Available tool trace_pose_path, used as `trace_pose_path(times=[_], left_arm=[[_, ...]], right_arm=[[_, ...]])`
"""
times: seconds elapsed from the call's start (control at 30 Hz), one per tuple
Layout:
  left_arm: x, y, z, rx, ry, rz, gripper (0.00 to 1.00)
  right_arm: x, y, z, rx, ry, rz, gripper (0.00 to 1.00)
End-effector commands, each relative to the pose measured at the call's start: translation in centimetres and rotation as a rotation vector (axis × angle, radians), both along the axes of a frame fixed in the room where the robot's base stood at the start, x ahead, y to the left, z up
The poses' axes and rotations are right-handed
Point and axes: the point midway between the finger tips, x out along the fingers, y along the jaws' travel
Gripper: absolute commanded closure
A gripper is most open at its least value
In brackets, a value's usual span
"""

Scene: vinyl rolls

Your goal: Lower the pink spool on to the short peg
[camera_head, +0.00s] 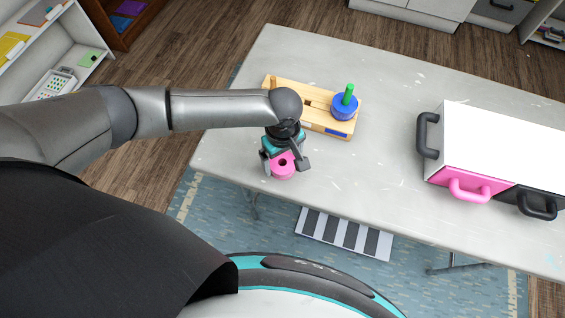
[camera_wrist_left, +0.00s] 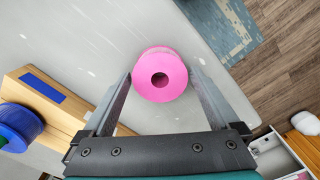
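The pink spool (camera_head: 283,168) is between the fingers of my left gripper (camera_head: 284,163), near the table's front edge. A wooden stand (camera_head: 335,126) lies just behind the gripper. A blue spool (camera_head: 344,107) sits around a green peg (camera_head: 348,92) at its right end; the blue spool also shows in the left wrist view (camera_wrist_left: 18,124). My arm hides part of the stand. I cannot make out the short peg. My right gripper is not in view.
The grey table (camera_head: 390,75) is mostly clear between the stand and a white box (camera_head: 500,145) with handles at the right. A striped mat (camera_head: 343,234) lies on the floor below the front edge. Shelves (camera_head: 40,55) stand at the far left.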

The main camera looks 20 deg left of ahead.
Motion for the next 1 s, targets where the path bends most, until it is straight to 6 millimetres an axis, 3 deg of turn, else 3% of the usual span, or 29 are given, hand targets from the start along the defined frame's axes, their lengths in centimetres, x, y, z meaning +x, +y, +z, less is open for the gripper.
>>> trace_pose_path(times=[0.07,0.57,0.87,1.0], left_arm=[[0.0,0.0,0.0,0.0,0.0,0.0,0.16],[0.0,0.0,0.0,0.0,0.0,0.0,0.72],[0.0,0.0,0.3,0.0,0.0,0.0,0.72],[0.0,0.0,1.4,-0.001,0.0,0.0,0.72]], right_arm=[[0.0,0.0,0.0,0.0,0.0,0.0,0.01],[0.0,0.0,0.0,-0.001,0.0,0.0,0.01],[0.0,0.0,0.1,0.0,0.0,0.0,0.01],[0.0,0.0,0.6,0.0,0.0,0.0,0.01]])
